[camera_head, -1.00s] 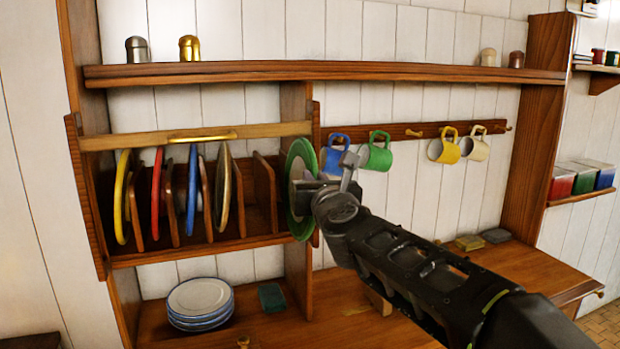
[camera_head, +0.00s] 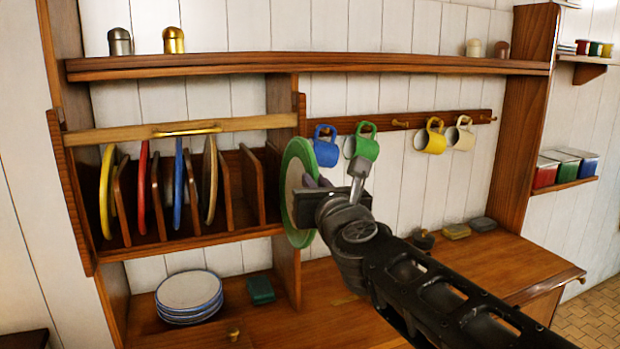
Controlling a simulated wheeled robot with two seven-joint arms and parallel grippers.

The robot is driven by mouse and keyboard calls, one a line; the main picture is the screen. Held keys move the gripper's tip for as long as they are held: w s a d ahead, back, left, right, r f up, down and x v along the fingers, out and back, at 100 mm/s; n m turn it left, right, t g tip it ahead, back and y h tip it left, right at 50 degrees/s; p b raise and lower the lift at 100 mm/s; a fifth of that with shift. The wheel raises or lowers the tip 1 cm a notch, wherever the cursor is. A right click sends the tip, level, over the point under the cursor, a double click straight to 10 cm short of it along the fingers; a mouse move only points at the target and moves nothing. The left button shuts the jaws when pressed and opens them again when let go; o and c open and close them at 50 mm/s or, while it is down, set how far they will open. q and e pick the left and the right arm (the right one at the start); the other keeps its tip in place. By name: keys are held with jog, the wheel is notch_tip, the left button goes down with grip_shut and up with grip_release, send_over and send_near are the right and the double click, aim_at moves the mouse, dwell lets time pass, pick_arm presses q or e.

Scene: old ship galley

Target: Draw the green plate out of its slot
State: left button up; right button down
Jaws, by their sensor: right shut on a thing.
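The green plate (camera_head: 290,165) has a green rim and a pale centre. It stands upright, nearly edge-on, in front of the right end of the wooden plate rack (camera_head: 190,243). It is outside the slots. My right gripper (camera_head: 312,192) is shut on the plate's right side; its fingertips are partly hidden by the gripper body. The rack holds a yellow plate (camera_head: 106,190), a red plate (camera_head: 142,185), a blue plate (camera_head: 178,185) and a tan-rimmed plate (camera_head: 209,180) in slots. The slots at its right end are empty. My left gripper is not in view.
Blue (camera_head: 326,150), green (camera_head: 364,146), yellow (camera_head: 431,140) and cream (camera_head: 460,137) mugs hang on a peg rail right of the plate. A plate stack (camera_head: 189,293) sits on the counter (camera_head: 480,265) below. A rail (camera_head: 180,131) crosses the rack front.

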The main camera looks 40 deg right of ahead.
jog(key=shift+d+p+v, duration=0.2)
jog(key=shift+p+v, duration=0.25)
jog(key=shift+v, duration=1.05)
jog(key=shift+s, duration=0.35)
